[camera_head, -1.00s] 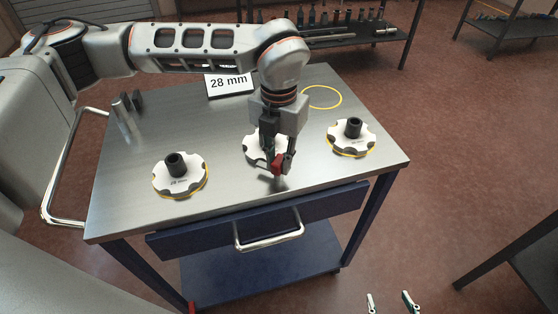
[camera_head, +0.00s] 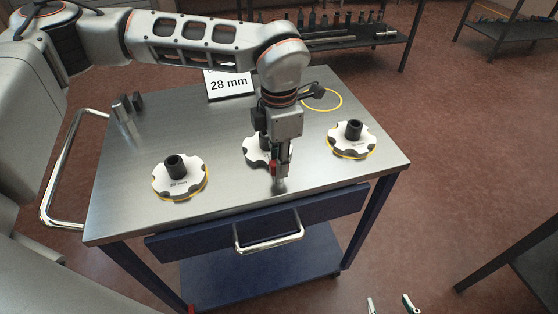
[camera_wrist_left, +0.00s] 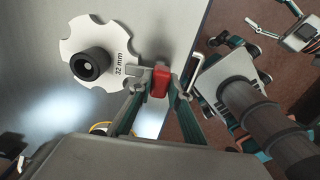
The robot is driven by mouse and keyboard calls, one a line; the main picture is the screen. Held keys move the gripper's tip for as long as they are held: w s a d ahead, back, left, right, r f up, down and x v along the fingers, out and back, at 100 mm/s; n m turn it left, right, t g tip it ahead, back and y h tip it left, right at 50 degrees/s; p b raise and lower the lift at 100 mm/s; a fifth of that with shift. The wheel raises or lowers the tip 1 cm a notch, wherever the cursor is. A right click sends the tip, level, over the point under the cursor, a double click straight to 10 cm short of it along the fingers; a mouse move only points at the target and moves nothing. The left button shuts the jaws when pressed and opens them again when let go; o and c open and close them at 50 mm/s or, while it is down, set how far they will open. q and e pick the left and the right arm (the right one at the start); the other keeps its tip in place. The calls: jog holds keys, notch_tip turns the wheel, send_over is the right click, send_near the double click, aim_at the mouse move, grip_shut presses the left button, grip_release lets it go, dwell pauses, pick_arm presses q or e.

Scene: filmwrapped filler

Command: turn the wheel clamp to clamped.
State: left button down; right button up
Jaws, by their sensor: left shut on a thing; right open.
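A red block (camera_head: 273,168), which I take for the grip of the wheel clamp, is near the table's front edge. My left gripper (camera_head: 279,176) points down and is shut on it. In the left wrist view the red block (camera_wrist_left: 159,82) sits between the two fingers, next to a small grey metal piece. The rest of the clamp is hidden, so I cannot tell its setting. My right gripper (camera_head: 390,304) shows only as two separated fingertips at the bottom edge, open and empty, away from the table.
Three white notched discs with black hubs lie on the steel table (camera_head: 225,185): left (camera_head: 195,183), middle (camera_head: 252,151), right (camera_head: 366,141). The middle one reads "32 mm" in the wrist view (camera_wrist_left: 113,43).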

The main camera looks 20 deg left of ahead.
pick_arm(q)
jog(key=shift+m, duration=0.3)
dwell(0.4)
jog(key=c, duration=1.9)
grip_release()
notch_tip(320, 180, up, 12)
jog(key=shift+r, duration=0.1)
